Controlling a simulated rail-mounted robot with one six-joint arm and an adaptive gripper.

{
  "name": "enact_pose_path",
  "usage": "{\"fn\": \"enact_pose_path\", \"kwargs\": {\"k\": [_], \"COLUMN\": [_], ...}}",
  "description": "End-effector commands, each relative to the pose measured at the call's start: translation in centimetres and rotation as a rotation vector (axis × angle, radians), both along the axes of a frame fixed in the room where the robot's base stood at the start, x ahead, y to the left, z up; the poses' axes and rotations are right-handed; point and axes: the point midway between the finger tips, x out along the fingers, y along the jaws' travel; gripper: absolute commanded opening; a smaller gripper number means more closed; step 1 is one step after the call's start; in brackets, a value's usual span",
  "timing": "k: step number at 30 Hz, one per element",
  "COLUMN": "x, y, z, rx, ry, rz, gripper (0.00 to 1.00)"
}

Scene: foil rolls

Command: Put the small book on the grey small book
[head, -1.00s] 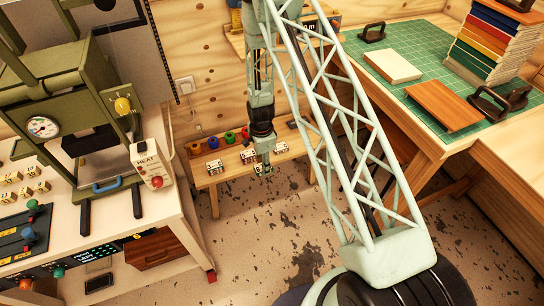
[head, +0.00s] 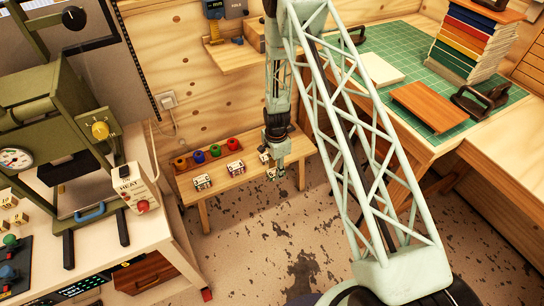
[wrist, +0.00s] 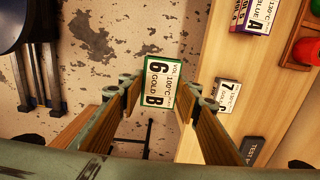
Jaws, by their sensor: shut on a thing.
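My gripper (head: 275,174) is shut on a small book (wrist: 161,84) with a green edge and a white label reading 6 GOLD B. In the wrist view the book is between the fingertips, over the floor beside the low bench's front edge. In the head view it is small and hard to make out. Another small book (wrist: 228,95) with a pale, greyish edge and a 7 on its label lies on the bench, right of the held one and apart from it. It also shows in the head view (head: 265,156), partly hidden by my gripper.
The low wooden bench (head: 220,184) also holds a book marked BLUE A (wrist: 258,15), a further labelled book (head: 203,182), several coloured rolls (head: 198,157) and a dark TEST block (wrist: 252,149). A press (head: 50,130) stands left, a green-matted table (head: 415,70) right.

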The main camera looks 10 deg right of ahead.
Motion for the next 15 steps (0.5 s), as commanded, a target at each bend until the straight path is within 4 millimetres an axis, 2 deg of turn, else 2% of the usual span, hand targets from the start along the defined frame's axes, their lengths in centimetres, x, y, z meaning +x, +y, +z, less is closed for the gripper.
{"fn": "enact_pose_path", "kwargs": {"k": [8,15], "x": [0.1,1.9], "y": [0.0,0.0], "z": [0.0,-0.2], "rx": [0.0,0.0], "ry": [-0.001,-0.002], "rz": [-0.001,-0.001], "gripper": [0.2,0.2]}}
